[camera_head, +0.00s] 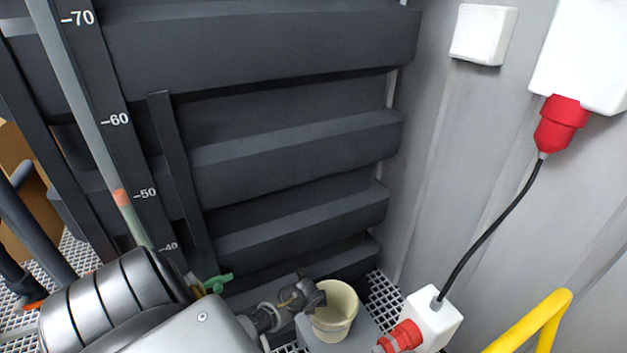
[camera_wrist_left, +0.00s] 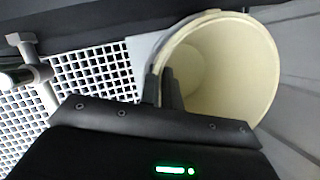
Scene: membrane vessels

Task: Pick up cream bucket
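The cream bucket (camera_head: 337,316) is at the bottom middle of the head view, upright and open at the top, by a light grey surface. It looks empty. In the left wrist view the bucket (camera_wrist_left: 235,70) fills the upper right, its mouth facing the camera. My left gripper (camera_head: 314,298) reaches its left rim. In the wrist view the gripper (camera_wrist_left: 163,92) has two dark fingers close together, one outside and one inside the bucket wall, shut on it. The lower fingers are partly hidden by the gripper body. My right gripper is not in view.
A white socket box (camera_head: 432,318) with a red plug (camera_head: 402,338) stands just right of the bucket; a black cable (camera_head: 495,222) rises from it. A yellow rail (camera_head: 530,325) is at lower right. Dark ribbed panels (camera_head: 290,150) stand behind. White grating (camera_wrist_left: 95,70) covers the floor.

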